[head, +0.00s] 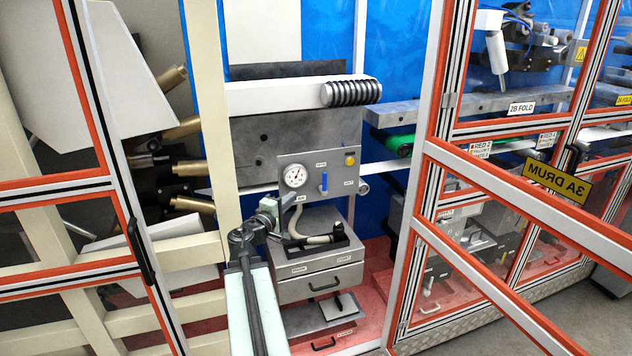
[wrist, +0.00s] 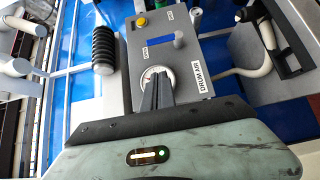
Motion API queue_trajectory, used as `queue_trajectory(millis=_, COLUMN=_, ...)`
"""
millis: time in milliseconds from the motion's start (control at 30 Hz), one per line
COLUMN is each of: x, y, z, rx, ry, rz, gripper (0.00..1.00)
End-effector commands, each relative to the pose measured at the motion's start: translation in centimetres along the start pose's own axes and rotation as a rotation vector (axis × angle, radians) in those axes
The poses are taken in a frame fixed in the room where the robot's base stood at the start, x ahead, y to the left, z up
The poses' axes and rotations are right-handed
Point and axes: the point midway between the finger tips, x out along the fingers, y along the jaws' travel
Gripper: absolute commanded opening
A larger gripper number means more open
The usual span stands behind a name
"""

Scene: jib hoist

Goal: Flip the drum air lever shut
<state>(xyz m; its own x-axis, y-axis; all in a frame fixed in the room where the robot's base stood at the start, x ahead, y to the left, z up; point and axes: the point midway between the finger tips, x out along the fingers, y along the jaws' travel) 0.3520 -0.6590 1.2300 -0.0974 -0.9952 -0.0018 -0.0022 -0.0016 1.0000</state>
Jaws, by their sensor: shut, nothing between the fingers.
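The drum air lever is a small blue handle (head: 324,182) on the front of a grey panel (head: 338,196), to the right of a round white gauge (head: 295,176). In the head view it looks upright, in line with the panel's height. In the wrist view the lever (wrist: 178,39) shows above and right of the gauge, with the DRUM AIR label (wrist: 202,79) nearby. My gripper (wrist: 157,82) is shut and empty; its fingers overlap the gauge in the wrist view and are apart from the lever in that picture. In the head view my fingertips are too small to make out clearly.
A yellow knob (head: 350,159) sits at the panel's upper right. A grey drawer cabinet (head: 320,286) stands below, with a hose and black fitting (head: 322,240) on top. Orange-edged guard frames (head: 436,120) flank the opening. A black ribbed roller (head: 351,92) is above.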

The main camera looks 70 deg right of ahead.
Motion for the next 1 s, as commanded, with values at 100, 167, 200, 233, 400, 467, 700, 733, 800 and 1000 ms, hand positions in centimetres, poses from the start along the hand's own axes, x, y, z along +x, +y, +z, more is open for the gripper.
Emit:
queue_trajectory(millis=100, x=0.1, y=0.1, z=0.1, rx=-0.004, ry=0.001, rz=0.004, gripper=0.0)
queue_trajectory(millis=167, x=0.1, y=0.1, z=0.1, rx=-0.004, ry=0.0, rz=0.004, gripper=0.0)
queue_trajectory(millis=200, x=0.1, y=0.0, z=0.1, rx=-0.004, ry=0.0, rz=0.003, gripper=0.0)
queue_trajectory(millis=233, x=0.1, y=0.0, z=0.1, rx=-0.003, ry=0.0, rz=0.003, gripper=0.0)
queue_trajectory(millis=400, x=1.0, y=0.0, z=0.0, rx=-0.003, ry=-0.001, rz=0.002, gripper=0.0)
queue_trajectory(millis=467, x=2.0, y=0.0, z=-0.1, rx=-0.002, ry=-0.002, rz=0.002, gripper=0.0)
queue_trajectory(millis=700, x=7.3, y=0.0, z=-0.1, rx=-0.002, ry=-0.003, rz=0.002, gripper=0.0)
queue_trajectory(millis=733, x=7.9, y=0.0, z=-0.1, rx=-0.002, ry=-0.003, rz=0.002, gripper=0.0)
queue_trajectory(millis=800, x=9.5, y=0.0, z=0.0, rx=-0.002, ry=-0.004, rz=0.002, gripper=0.0)
queue_trajectory(millis=1000, x=11.9, y=0.0, z=1.9, rx=-0.002, ry=-0.004, rz=0.002, gripper=0.0)
